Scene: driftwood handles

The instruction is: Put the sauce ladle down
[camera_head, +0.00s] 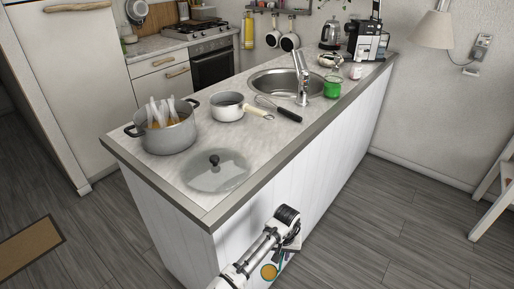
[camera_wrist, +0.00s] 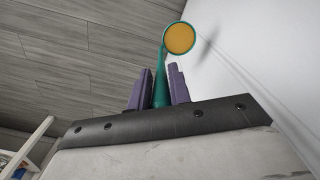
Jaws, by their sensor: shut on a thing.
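The sauce ladle (camera_wrist: 179,38) has a teal handle and a round bowl whose face looks orange. My gripper (camera_wrist: 160,92) is shut on its teal handle in the wrist view, with a purple finger on each side. In the head view the ladle (camera_head: 269,271) shows low at the bottom, beside the island's white side panel and below counter height. My gripper (camera_head: 283,256) there is partly hidden by my arm. The ladle is close to the white panel in the wrist view; I cannot tell whether it touches.
The island counter (camera_head: 255,165) holds a large pot (camera_head: 168,138), a glass lid (camera_head: 215,172), a saucepan (camera_head: 228,107), a whisk (camera_head: 280,108) and a sink (camera_head: 285,83). Its near left corner has some bare top. Wooden floor (camera_head: 400,235) lies open to the right. A white stool (camera_head: 493,195) stands at the right edge.

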